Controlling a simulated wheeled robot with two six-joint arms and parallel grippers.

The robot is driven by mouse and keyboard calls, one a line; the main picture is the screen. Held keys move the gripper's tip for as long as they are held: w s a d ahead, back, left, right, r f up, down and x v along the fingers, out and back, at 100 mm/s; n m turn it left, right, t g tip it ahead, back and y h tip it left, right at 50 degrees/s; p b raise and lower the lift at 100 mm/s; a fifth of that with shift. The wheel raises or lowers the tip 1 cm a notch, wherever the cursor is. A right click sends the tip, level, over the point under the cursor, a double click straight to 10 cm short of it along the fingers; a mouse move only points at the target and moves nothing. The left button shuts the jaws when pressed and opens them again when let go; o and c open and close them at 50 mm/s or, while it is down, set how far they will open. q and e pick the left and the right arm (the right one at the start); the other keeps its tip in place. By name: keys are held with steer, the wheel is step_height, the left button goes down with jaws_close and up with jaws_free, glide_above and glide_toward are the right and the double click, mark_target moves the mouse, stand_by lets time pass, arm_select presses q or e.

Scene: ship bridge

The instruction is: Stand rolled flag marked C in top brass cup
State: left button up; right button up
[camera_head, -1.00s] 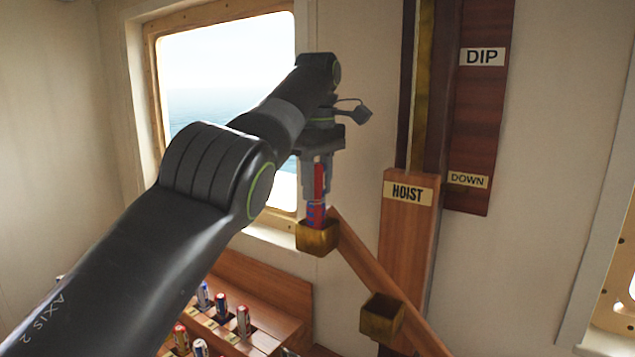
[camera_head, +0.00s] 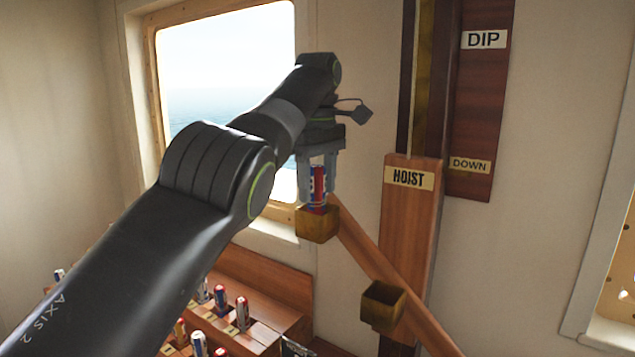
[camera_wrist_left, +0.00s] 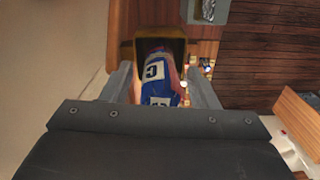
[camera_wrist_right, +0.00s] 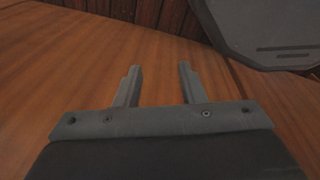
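The rolled flag (camera_head: 317,188), red, white and blue, stands with its lower end in the top brass cup (camera_head: 317,225) on the sloping wooden rail. In the left wrist view the flag (camera_wrist_left: 160,88) shows white patches with a letter that looks like C, and the cup (camera_wrist_left: 126,55) lies around its far end. My left gripper (camera_head: 318,190) is open, its fingers on either side of the flag with a gap showing. My right gripper (camera_wrist_right: 159,70) is open and empty above a wooden surface; it is out of the head view.
A lower brass cup (camera_head: 382,305) on the same rail (camera_head: 360,252) looks empty. The hoist post (camera_head: 408,230) rises to the right. Several other rolled flags stand in a wooden rack (camera_head: 265,335) below. A window (camera_head: 225,90) is behind my left arm.

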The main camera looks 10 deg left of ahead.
arm_select(q)
steer(key=shift+o, duration=0.2)
steer(key=shift+r+p, duration=0.7)
step_height(320, 180, up, 11)
steer(key=p, duration=1)
steer(key=shift+f+p, duration=0.15)
steer(key=shift+p, duration=0.2)
steer(key=shift+f, duration=0.1)
